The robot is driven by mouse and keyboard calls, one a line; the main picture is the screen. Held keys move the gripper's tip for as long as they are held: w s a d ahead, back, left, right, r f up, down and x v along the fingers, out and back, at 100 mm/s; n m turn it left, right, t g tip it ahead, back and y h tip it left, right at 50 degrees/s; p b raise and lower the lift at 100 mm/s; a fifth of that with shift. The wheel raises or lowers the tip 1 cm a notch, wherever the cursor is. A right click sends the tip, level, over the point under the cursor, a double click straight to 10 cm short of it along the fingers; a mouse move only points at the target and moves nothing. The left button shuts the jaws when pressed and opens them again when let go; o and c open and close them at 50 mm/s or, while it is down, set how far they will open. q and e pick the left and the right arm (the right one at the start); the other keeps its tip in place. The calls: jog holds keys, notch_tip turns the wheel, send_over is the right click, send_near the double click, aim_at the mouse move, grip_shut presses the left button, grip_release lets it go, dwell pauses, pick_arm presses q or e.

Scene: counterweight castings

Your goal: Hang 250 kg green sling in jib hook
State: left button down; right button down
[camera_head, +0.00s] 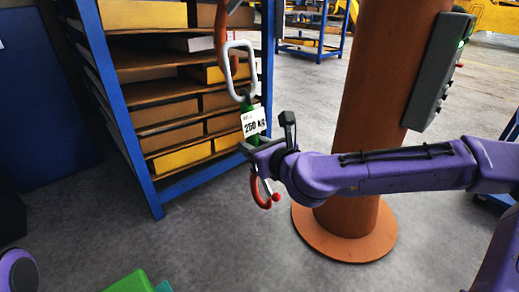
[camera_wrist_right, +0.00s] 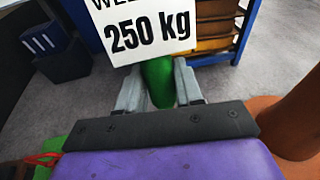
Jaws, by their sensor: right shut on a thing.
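The green sling (camera_head: 248,104) hangs upright with a white 250 kg tag (camera_head: 254,122), a pale oblong link (camera_head: 240,72) on top and a red hook (camera_head: 264,194) below. My right gripper (camera_head: 252,146) is shut on the sling just under the tag. In the right wrist view the green sling (camera_wrist_right: 157,82) sits between the fingers, partly behind the tag (camera_wrist_right: 143,28). The orange-brown jib hook (camera_head: 221,38) is at the top, beside and overlapping the link. I cannot tell whether the link is on the hook. My left gripper is not in view.
A blue rack (camera_head: 127,110) with shelves of boxes stands behind the sling. An orange column (camera_head: 385,90) with a grey control box (camera_head: 440,70) rises to the right. A green object (camera_head: 130,282) is at the bottom edge. Grey floor lies open between.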

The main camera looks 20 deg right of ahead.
jog(key=shift+w+a, duration=0.2)
jog(key=shift+w, duration=0.35)
jog(key=shift+w+a, duration=0.2)
jog(key=shift+w, duration=0.3)
jog(key=shift+w+a+f+b, duration=0.1)
jog(key=shift+w+f+b, duration=0.1)
jog(key=shift+f+b, duration=0.55)
jog(key=shift+w+a+f+b, duration=0.1)
jog(key=shift+w+f+b, duration=0.15)
jog(key=shift+f+b, duration=0.5)
jog(key=shift+w+a+f+b, duration=0.1)
jog(key=shift+w+f+b, duration=0.1)
jog(key=shift+f+b, duration=0.55)
jog(key=c, duration=0.7)
grip_release()
